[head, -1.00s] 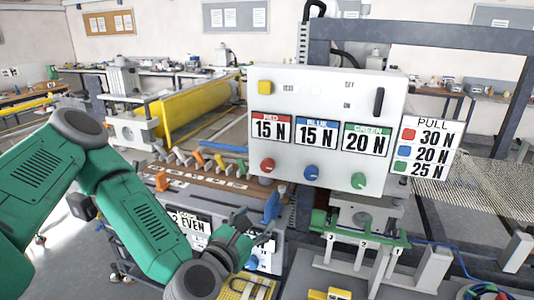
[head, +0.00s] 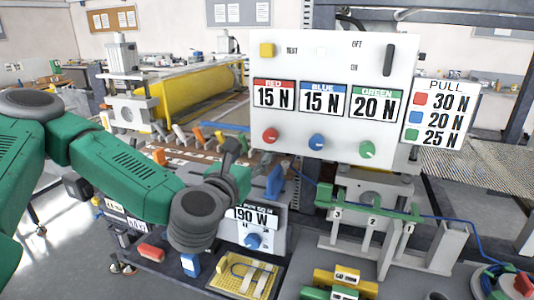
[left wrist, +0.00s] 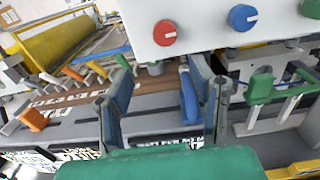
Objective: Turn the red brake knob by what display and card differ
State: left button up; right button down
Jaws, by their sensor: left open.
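The red brake knob (head: 270,135) sits at the lower left of the white control panel (head: 330,45). Blue reads 15 N and green 20 N. The PULL card (head: 440,112) on the panel's right lists red 30 N, blue 20 N, green 25 N. My left gripper (left wrist: 160,85) is open and empty, below the red knob and apart from it. In the head view its fingers (head: 232,150) are small and dark. My right gripper is not in view.
The blue knob (head: 317,142) and green knob (head: 366,149) sit right of the red one. A blue upright lever (head: 275,182) stands below the panel.

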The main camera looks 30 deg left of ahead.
aim_at(269, 140)
pick_arm(q)
jog(key=x, duration=1)
jog(key=shift+w+d, duration=0.1)
jog(key=shift+w, duration=0.5)
jog(key=shift+d+r, duration=0.1)
jog(key=shift+d, duration=0.3)
jog(key=shift+c, duration=0.8)
jog(key=c, duration=0.7)
grip_shut()
jog(key=shift+a, duration=0.25)
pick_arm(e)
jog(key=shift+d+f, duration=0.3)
